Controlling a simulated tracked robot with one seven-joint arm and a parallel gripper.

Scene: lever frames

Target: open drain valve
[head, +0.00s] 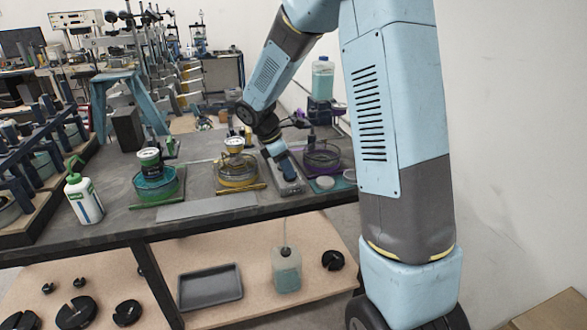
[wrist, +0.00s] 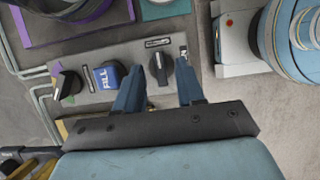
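In the wrist view a grey valve panel (wrist: 100,100) carries a black knob (wrist: 68,84) at the left, a blue handle marked FILL (wrist: 110,76) and a dark grey knob (wrist: 160,68) at the right. Small labels sit by the knobs, too small to read, so I cannot tell which is the drain. My gripper (wrist: 160,82) is open; its two blue fingers stand on either side of the dark grey knob, with gaps showing. In the head view my gripper (head: 279,152) is over the panel (head: 290,187), hiding most of its knobs.
A purple-rimmed basin (head: 321,155) stands right of the panel, a yellow one (head: 237,171) and a green one (head: 157,186) to its left. A white bottle (head: 84,200) stands farther left. A jug (head: 286,271) and grey tray (head: 210,290) are on the lower shelf.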

